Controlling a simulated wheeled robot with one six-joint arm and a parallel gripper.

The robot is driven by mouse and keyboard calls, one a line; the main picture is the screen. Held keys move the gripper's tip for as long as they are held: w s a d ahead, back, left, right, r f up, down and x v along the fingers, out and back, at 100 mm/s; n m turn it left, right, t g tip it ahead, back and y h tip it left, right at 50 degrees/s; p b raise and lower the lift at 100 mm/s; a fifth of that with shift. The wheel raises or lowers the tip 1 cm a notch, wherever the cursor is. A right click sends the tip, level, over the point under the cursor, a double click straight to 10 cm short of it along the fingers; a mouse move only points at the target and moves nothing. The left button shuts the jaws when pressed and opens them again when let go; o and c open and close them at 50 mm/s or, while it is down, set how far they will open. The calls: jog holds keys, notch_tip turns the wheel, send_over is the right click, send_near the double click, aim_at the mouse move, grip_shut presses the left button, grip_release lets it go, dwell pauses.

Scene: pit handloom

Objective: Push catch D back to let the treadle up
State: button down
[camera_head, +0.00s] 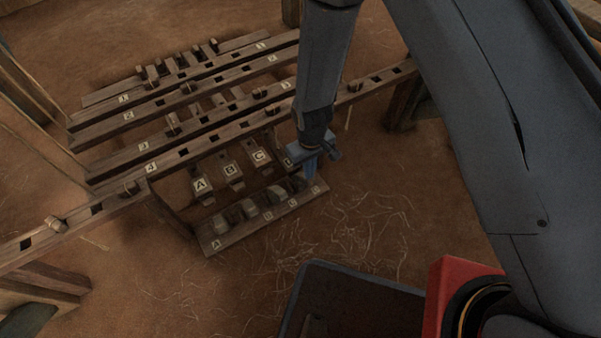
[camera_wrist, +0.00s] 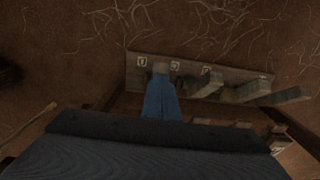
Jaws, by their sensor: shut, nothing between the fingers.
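The catch board (camera_head: 240,234) is a dark wooden plank with small lettered tags along its front. Catch D (camera_head: 298,184) is at its right end, close beside my gripper's tip and partly covered. My gripper (camera_head: 311,170) is shut and points down at that end. In the wrist view the blue fingers (camera_wrist: 160,98) reach over the board near the tag D (camera_wrist: 142,61) and hide most of what is under them. Contact with the catch cannot be told. Treadle D's tag (camera_head: 289,162) is partly hidden behind my gripper.
Treadles A (camera_head: 199,185), B (camera_head: 231,171) and C (camera_head: 259,157) stand left of my gripper. Other catches (camera_wrist: 205,88) stand along the board. Numbered wooden bars (camera_head: 180,105) lie above and behind. Straw-strewn floor (camera_head: 350,220) in front is open.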

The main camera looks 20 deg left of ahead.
jog(key=shift+f, duration=0.1)
dwell(0.3)
notch_tip(320, 180, up, 6)
jog(key=s+d+p, duration=0.1)
jog(key=p, duration=0.5)
jog(key=shift+d, duration=0.1)
dwell(0.5)
